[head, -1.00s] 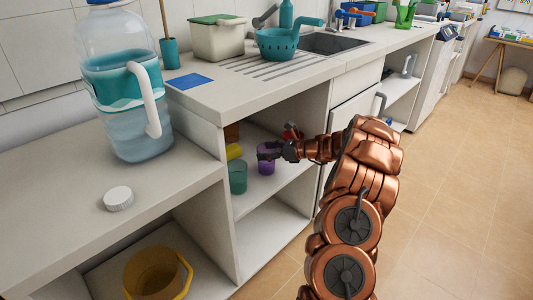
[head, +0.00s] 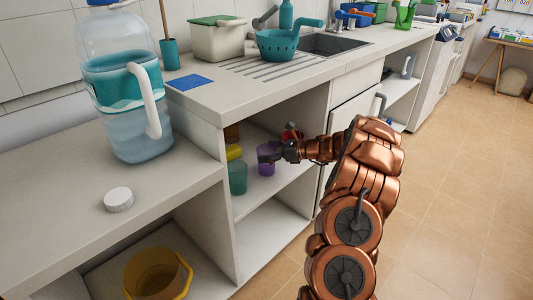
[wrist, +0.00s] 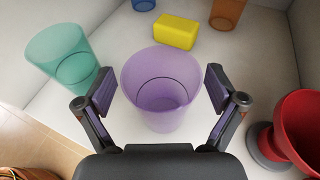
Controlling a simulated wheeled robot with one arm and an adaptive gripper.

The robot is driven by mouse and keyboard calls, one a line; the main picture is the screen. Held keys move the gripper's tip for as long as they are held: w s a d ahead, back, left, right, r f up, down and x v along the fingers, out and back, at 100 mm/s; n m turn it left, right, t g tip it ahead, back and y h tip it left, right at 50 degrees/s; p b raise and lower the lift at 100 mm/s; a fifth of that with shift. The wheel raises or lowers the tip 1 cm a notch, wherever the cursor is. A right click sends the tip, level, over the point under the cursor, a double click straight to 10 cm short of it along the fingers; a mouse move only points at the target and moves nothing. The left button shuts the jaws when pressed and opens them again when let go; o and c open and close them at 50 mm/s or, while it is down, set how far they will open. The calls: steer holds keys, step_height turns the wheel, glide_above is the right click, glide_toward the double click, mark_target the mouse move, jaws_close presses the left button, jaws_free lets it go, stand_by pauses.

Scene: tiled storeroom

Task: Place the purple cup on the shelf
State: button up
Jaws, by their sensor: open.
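The purple cup (wrist: 161,92) stands upright on the shelf (head: 284,190) inside the open cabinet under the counter. It also shows in the head view (head: 266,161), partly hidden by my gripper. My gripper (head: 268,153) reaches into the cabinet from the right. In the wrist view my gripper (wrist: 160,95) is open, with one finger on each side of the cup. Small gaps show between the fingers and the cup wall.
A teal cup (wrist: 66,62) stands left of the purple cup. A yellow block (wrist: 175,31), an orange cup (wrist: 227,13) and a blue item (wrist: 143,4) are behind. A red object (wrist: 299,125) is close on the right. The cabinet's side panel (head: 228,205) bounds the shelf.

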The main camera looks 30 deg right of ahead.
steer(key=p+v, duration=0.2)
steer(key=v, duration=0.9)
steer(key=shift+s+d, duration=0.2)
steer(key=shift+s, duration=0.1)
steer(key=shift+r, duration=0.15)
